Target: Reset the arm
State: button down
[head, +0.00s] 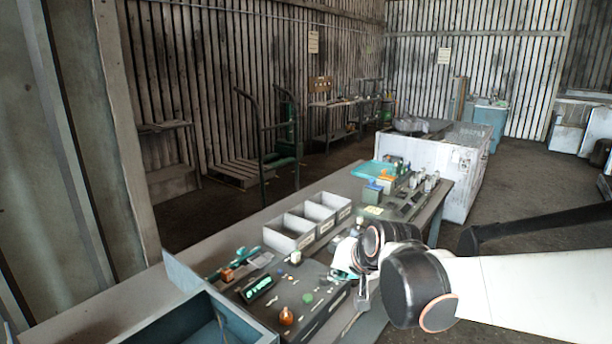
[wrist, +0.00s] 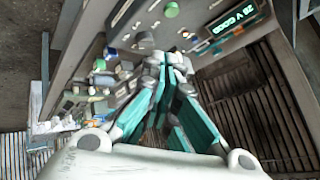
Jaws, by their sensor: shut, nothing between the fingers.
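My arm reaches in from the right edge of the head view over the workbench (head: 90,318). My gripper (wrist: 168,62) shows in the wrist view with its teal-lined fingers together and nothing between them. In the head view it is mostly hidden behind my wrist joints. The fingers are over or near a dark control panel (head: 325,304) on the bench, which has a lit green display (head: 259,288), an orange knob (head: 286,317) and a green button (head: 307,298). The display also shows in the wrist view (wrist: 236,20). I cannot tell whether the fingers touch the panel.
Grey open bins (head: 289,241) stand behind the panel. A blue-grey box (head: 150,331) is at the near left. Small parts and a teal tray (head: 372,169) lie at the bench's far end. A large white crate (head: 461,182) stands beyond. Open floor is at the right.

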jog(key=s+d+n+h, duration=0.1)
jog(key=s+d, duration=0.3)
jog(key=s, duration=0.4)
jog(key=s+d+h, duration=0.1)
jog(key=s+d, duration=0.3)
jog(key=s, duration=0.4)
jog(key=s+d+r+n+g+h, duration=0.1)
jog(key=s+d, duration=0.3)
jog(key=s, duration=0.4)
jog(key=shift+d+n, duration=0.3)
jog(key=c, duration=2.3)
grip_release()
